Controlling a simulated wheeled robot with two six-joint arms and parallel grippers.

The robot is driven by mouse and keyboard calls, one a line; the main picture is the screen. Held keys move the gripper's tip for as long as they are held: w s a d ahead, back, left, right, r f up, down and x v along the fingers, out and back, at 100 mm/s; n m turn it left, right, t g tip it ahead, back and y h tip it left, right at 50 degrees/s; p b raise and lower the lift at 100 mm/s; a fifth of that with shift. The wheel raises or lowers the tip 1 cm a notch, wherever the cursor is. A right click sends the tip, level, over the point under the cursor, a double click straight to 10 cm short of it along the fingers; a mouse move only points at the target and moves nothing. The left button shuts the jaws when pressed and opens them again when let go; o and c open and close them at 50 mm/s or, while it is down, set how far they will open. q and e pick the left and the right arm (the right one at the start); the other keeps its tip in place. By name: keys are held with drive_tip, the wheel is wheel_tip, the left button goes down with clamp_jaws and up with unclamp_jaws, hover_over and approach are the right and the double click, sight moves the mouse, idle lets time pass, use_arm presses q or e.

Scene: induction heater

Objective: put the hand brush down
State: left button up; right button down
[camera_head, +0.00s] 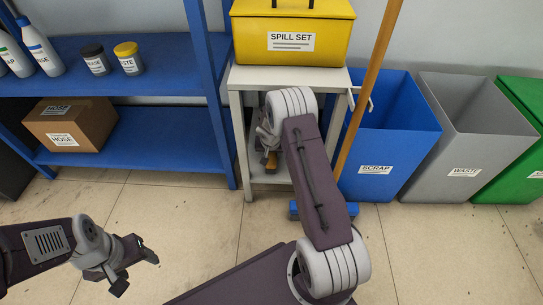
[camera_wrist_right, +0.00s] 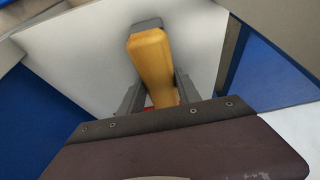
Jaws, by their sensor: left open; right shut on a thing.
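The hand brush shows as a wooden yellow-brown handle (camera_wrist_right: 152,60) in the right wrist view, between the fingers of my right gripper (camera_wrist_right: 157,88), which is shut on it. In the head view the handle's end (camera_head: 271,163) shows just below my right gripper (camera_head: 266,148), inside the open space of the white stand (camera_head: 237,110), above its lower shelf. My right arm hides much of this. The bristles are hidden, and I cannot tell whether the brush touches the shelf. My left gripper (camera_head: 139,267) is open and empty over the floor at lower left.
A yellow spill set box (camera_head: 250,40) stands on the stand. A wooden pole (camera_head: 372,80) leans at its right, beside blue (camera_head: 400,130), grey (camera_head: 470,150) and green bins. A blue shelf (camera_head: 150,140) with bottles, jars and a carton (camera_head: 75,125) is at left.

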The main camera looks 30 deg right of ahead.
drive_tip(key=shift+f, duration=0.15)
drive_tip(key=c, duration=0.9)
unclamp_jaws()
drive_tip(key=shift+o, duration=0.2)
